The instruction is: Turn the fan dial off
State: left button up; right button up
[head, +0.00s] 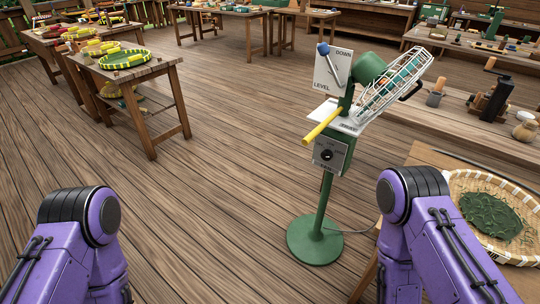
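A green pedestal fan (395,85) stands on the wooden floor right of centre, with a white wire cage and a round green base (315,240). A grey control box with a dark round dial (327,155) is on its post. I cannot read the dial's setting. Above it, a yellow handle (322,126) sticks out to the lower left. A plate marked DOWN and LEVEL carries a blue-knobbed lever (324,50). My two purple arms show at the lower left and lower right, apart from the fan. Both grippers are out of view.
A table with a woven basket of green leaves (500,190) stands at the right, beside my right arm. A bench (455,130) with a dark grinder (492,95) is behind it. A table with a yellow-green tray (125,59) is at the left. The central floor is clear.

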aim_at(326, 154)
jog(key=u, duration=0.65)
jog(key=i, duration=0.4)
jog(key=z, duration=2.5)
